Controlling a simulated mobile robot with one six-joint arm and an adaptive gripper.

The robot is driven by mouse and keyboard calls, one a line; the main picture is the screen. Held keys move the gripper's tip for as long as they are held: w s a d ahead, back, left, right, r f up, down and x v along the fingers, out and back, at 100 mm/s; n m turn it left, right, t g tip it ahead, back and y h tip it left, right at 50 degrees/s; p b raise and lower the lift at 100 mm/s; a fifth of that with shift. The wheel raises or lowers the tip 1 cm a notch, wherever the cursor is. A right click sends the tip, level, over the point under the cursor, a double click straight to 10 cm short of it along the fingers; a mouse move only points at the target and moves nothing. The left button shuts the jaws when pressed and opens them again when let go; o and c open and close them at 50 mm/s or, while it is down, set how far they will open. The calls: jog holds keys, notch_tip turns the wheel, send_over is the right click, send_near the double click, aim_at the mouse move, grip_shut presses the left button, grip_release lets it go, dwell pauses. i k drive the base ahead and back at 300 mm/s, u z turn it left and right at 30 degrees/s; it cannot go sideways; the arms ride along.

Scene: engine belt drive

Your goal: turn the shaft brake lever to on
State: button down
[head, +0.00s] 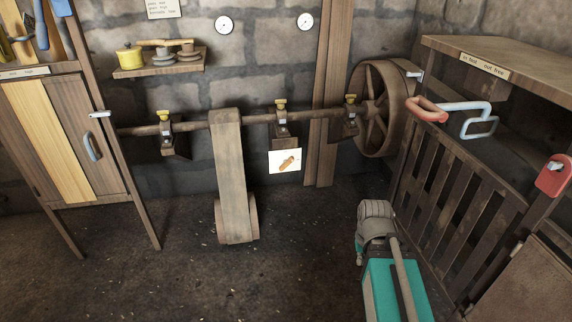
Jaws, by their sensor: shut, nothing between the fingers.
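No part is clearly marked as the shaft brake lever. A red plate (554,176) with a pale fitting is on the post further right. I cannot tell which is the brake or its setting. The shaft (225,120) runs along the wall to a large spoked wheel (374,105). A small pale piece (414,74) shows next to the wheel. I cannot make out my gripper; my folded arm shows at the bottom right.
A label about in and out (484,66) is on the wooden frame at the right, above a slatted guard (455,205). A broad belt (232,175) hangs from the shaft to a low pulley. A cabinet (65,140) stands left. The middle floor (290,260) is clear.

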aim_at(286, 163)
jog(key=k, duration=0.15)
jog(key=u, duration=0.2)
jog(key=i, duration=1.15)
jog(key=z, duration=0.2)
